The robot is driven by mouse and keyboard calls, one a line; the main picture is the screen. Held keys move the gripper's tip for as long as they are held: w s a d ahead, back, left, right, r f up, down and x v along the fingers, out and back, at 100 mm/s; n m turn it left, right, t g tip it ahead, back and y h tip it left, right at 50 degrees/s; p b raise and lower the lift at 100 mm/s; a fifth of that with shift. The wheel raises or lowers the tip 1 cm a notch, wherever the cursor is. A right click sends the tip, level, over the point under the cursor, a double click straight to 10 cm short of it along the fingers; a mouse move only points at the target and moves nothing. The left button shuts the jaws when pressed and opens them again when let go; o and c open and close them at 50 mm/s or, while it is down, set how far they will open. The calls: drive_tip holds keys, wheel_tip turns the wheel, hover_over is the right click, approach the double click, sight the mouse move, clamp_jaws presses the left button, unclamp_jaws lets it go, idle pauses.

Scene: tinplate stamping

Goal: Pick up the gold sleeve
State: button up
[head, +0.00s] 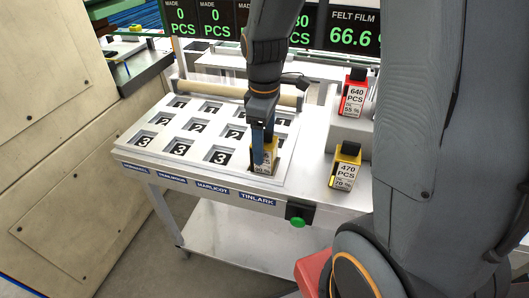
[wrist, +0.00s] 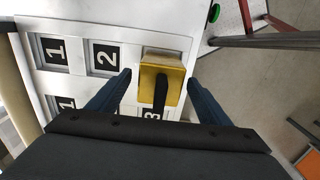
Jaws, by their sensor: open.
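A gold sleeve (head: 272,157) with a printed white label stands in the front-right pocket of the white tray (head: 190,174), above the TINLARK label. In the wrist view the gold sleeve (wrist: 172,66) shows from above, with a dark strip across its top. My gripper (head: 262,152) is at this sleeve, pointing down. In the wrist view my open gripper (wrist: 158,82) has one blue finger on each side of the sleeve, with gaps visible. Another gold sleeve (head: 346,165), with a black top and a 470 PCS label, stands at the right of the table.
A red sleeve (head: 353,92) marked 640 PCS stands on a raised white block (head: 345,128) behind. Several numbered tray pockets are empty. A green button (head: 297,222) sits on the table's front edge. Display screens (head: 353,32) stand at the back.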

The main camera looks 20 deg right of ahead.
drive_tip(key=shift+f, duration=0.3)
drive_tip(key=shift+c, duration=0.4)
drive_tip(key=c, duration=1.4)
clamp_jaws()
drive_tip(key=shift+r, duration=0.15)
